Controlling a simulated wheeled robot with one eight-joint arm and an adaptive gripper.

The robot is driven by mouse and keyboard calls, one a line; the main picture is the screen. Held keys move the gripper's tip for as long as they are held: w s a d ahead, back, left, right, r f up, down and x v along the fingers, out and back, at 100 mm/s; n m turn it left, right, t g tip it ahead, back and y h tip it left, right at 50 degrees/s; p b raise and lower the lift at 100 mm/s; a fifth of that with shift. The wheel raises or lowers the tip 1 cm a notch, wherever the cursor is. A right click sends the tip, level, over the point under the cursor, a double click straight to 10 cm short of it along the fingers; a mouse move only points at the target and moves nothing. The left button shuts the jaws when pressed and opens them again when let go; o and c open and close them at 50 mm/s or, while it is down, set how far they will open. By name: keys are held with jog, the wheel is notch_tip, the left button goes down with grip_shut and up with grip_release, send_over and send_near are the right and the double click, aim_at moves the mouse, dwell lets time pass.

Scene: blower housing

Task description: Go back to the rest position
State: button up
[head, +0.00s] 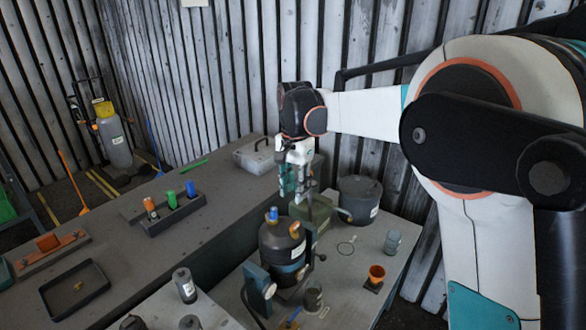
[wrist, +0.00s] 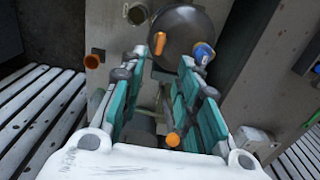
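My gripper (head: 297,196) hangs fingers down over the back of the right-hand work table, behind the dark round housing (head: 280,246). In the wrist view my gripper's teal-padded fingers (wrist: 170,78) stand wide apart, and I see nothing clamped between them. The housing (wrist: 181,32) appears beyond the fingertips there, with an orange part (wrist: 160,43) and a blue cap (wrist: 203,53) on it. A small orange-tipped part (wrist: 172,139) shows in the gap between the fingers; I cannot tell its depth.
A dark pot (head: 359,200) stands right of my gripper. An orange cup (head: 376,275) and a grey jar (head: 392,242) stand near the table's right side. A blue clamp (head: 259,287) is beside the housing. A grey case (head: 257,155) sits behind, near the corrugated wall.

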jog(key=s+d+r+n+t+b, duration=0.2)
jog(key=s+d, duration=0.4)
jog(key=s, duration=0.2)
jog(key=s+d+r+n+t+b, duration=0.1)
jog(key=s+d+r+n+t, duration=0.1)
jog(key=s+d, duration=0.55)
jog(key=s+d+f+n+t+b, duration=0.1)
jog(key=s+d+f, duration=0.2)
jog(key=s, duration=0.4)
jog(key=s+d+f+n+t+b, duration=0.1)
jog(key=s+d+f+n+t, duration=0.1)
jog(key=s+f, duration=0.3)
jog(key=s, duration=0.3)
jog(key=shift+s+d+b, duration=0.25)
jog(key=shift+d+b, duration=0.05)
jog(key=shift+d, duration=0.1)
jog(key=shift+a, duration=0.1)
